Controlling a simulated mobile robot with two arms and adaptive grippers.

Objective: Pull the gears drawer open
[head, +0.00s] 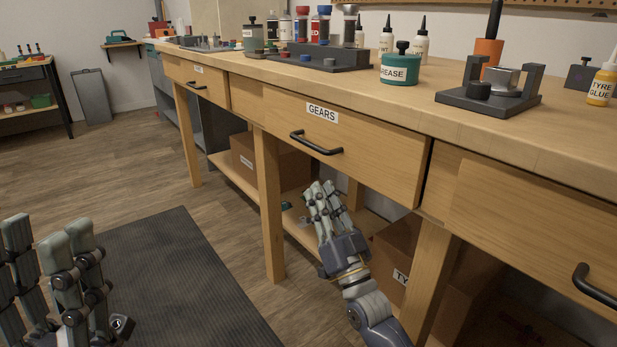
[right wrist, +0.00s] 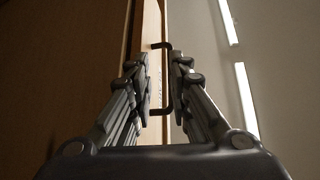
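The gears drawer (head: 375,150) is a wooden front under the bench top, labelled GEARS, with a black bar handle (head: 316,143). Its front looks about flush; whether it is slightly open I cannot tell. My right gripper (head: 326,190) is below the handle in the head view, fingers pointing up toward it. In the right wrist view, the right gripper (right wrist: 162,85) has its fingers apart, with the handle (right wrist: 167,80) ahead in the gap between them. Contact is not visible. My left gripper (head: 45,232) is open and empty at the lower left, far from the drawer.
The bench top (head: 300,72) holds a grease jar (head: 400,68), a black fixture (head: 488,98), bottles and a tyre glue bottle (head: 602,85). Bench legs and cardboard boxes (head: 395,245) stand below, close to my right arm. A dark mat (head: 165,275) covers open floor in front.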

